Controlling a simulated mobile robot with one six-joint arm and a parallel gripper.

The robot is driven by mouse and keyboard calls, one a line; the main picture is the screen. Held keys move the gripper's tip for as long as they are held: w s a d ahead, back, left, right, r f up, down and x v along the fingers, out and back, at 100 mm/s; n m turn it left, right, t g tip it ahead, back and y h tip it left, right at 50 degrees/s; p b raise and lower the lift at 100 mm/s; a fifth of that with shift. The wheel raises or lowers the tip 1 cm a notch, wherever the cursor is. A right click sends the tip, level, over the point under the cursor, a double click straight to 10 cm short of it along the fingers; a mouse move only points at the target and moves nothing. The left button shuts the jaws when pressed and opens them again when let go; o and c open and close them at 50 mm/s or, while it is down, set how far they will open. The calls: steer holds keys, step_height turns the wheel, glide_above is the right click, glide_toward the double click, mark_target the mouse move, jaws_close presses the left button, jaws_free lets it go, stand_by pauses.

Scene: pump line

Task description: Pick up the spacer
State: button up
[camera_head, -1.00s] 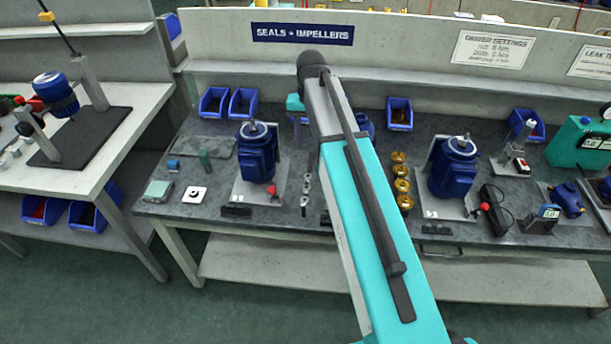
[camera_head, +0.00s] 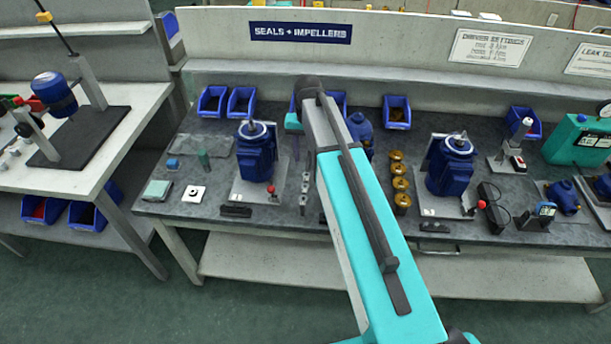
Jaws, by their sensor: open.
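I cannot tell for sure which part is the spacer. Candidates on the grey bench are a small white square piece with a dark centre (camera_head: 193,194) at the left front and a column of small silver parts (camera_head: 304,188) just left of my arm. My teal and grey arm rises from the bottom and reaches over the bench's middle, bent at its dark upper joint. My gripper does not show; it lies beyond or behind the arm. The arm hides part of the bench between the silver parts and the brass parts.
Two blue motors (camera_head: 257,152) (camera_head: 449,163) stand on plates on the bench (camera_head: 345,238). Several brass parts (camera_head: 398,183) line up right of my arm. Blue bins (camera_head: 242,101) stand along the back. A pale green box (camera_head: 157,190) lies at the left front. A side table (camera_head: 68,180) is at left.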

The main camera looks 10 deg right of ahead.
mark_target(306, 176)
steer(key=shift+f, duration=1)
steer(key=shift+f, duration=0.1)
steer(key=shift+a+f+p, duration=0.15)
steer(key=shift+f+p, duration=0.85)
steer(key=shift+f, duration=1.55)
steer(key=shift+f, duration=0.2)
steer(key=c, duration=1.1)
